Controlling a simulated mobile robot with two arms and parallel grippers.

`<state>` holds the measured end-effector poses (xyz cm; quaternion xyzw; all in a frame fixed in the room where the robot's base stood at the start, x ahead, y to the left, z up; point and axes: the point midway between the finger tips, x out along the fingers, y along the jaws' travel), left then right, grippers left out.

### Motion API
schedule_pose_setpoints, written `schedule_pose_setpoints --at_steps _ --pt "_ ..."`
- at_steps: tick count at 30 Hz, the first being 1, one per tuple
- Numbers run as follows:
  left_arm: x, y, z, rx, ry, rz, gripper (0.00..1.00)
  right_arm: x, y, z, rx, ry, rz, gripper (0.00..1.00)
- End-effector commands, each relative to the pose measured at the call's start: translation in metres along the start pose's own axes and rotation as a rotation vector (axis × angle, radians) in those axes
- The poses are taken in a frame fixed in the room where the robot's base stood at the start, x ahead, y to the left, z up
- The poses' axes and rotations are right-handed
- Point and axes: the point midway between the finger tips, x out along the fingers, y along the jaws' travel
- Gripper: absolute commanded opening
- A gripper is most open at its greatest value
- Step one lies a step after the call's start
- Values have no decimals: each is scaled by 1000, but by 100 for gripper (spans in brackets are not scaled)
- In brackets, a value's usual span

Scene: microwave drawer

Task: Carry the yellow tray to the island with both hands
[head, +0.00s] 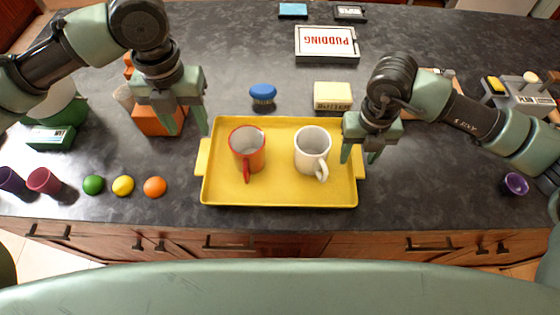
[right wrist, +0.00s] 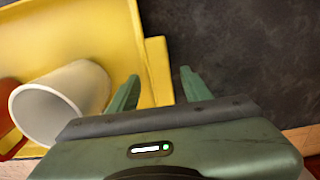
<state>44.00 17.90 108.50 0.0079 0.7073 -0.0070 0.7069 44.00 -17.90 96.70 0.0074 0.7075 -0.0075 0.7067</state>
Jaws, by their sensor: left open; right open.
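The yellow tray (head: 278,192) lies flat on the dark countertop near its front edge, with a handle tab at each short side. A red mug (head: 247,150) and a white mug (head: 312,150) stand in it. My left gripper (head: 190,130) is open and empty, above the counter just left of the tray's upper left corner. My right gripper (head: 359,158) is open at the tray's right side, near the right handle. In the right wrist view the open fingers (right wrist: 160,90) point toward the right handle tab (right wrist: 158,70), with the white mug (right wrist: 60,100) at left.
An orange block (head: 158,120) is beneath my left gripper. Small balls, including an orange one (head: 154,187), and cups (head: 44,181) are at left. A pudding box (head: 326,43) lies at the back.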

Motion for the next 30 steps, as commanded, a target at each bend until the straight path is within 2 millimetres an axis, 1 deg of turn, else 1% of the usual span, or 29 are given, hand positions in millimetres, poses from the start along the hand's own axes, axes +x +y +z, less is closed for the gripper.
schedule_pose_setpoints --at_steps 5,12,15,18,23,30 --pt "-1 0 0 0 0 0 49 -25 0 2 0 -6 2 49" --pt "-1 0 0 -1 0 0 49 -78 0 2 0 -6 2 49" --pt "0 0 0 -1 0 0 49 -95 0 1 0 -4 1 49" --pt "0 0 0 -1 0 0 49 -108 0 1 0 -3 1 49" --pt "0 0 0 -1 0 0 49 -117 0 0 -1 -2 1 49" --pt "0 0 0 -1 0 0 49 -118 0 0 0 -1 1 49"
